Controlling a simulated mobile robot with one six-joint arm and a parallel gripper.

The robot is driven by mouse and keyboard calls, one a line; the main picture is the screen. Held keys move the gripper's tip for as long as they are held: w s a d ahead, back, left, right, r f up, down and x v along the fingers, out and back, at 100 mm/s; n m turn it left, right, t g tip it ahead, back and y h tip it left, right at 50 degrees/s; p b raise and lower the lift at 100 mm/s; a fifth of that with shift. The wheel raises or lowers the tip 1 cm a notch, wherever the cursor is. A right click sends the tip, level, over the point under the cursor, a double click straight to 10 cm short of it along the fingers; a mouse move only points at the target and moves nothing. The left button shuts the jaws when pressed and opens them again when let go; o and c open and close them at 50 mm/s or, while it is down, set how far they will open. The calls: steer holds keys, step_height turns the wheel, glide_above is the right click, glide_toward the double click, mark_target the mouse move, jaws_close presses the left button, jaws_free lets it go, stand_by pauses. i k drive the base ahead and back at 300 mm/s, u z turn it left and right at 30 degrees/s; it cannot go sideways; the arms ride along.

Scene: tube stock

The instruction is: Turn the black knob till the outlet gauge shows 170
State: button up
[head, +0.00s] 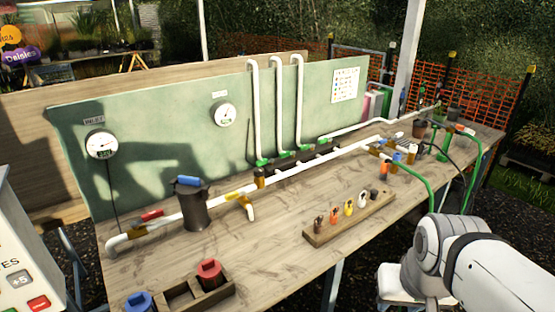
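A second round gauge (101,145) is on the board's left part, under a label that seems to read INLET. I cannot pick out the black knob for sure. A dark cylinder (195,209) stands in the white pipe line below the gauges, with a blue part on top. My gripper is out of view; only my white and grey arm shows at the lower right.
White pipes (330,158) run along the wooden bench (300,250). A wooden rack (350,219) of small coloured parts lies at the front. Green hoses (414,179) hang at the right.

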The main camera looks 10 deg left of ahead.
mark_target(258, 172)
steer(key=u, duration=0.45)
steer(key=i, duration=0.9)
steer(key=u, duration=0.4)
